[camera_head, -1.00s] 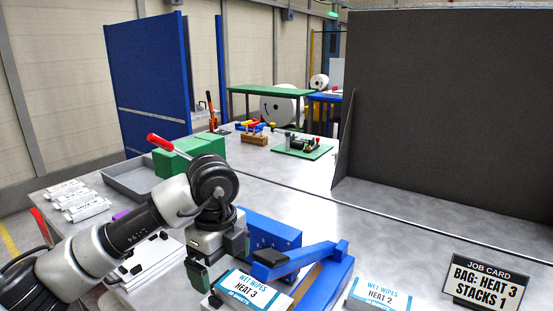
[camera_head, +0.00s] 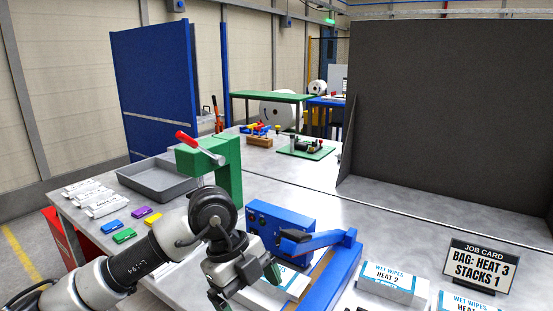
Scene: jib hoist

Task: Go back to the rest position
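My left gripper (camera_head: 245,285) is low in the centre of the head view, at the end of my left arm. Its two dark finger pads are apart, and I see nothing held between them. A white wipes pack with a blue label (camera_head: 291,283) lies beside it, partly hidden behind the gripper. A blue device with a long arm (camera_head: 328,248) stands just right of the gripper. My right gripper is not in view.
A pack marked Heat 2 (camera_head: 388,285) and a job card (camera_head: 480,266) are at the right. A green block press with a red handle (camera_head: 228,165) and a grey tray (camera_head: 160,184) stand behind my arm. A dark panel (camera_head: 440,110) closes off the right.

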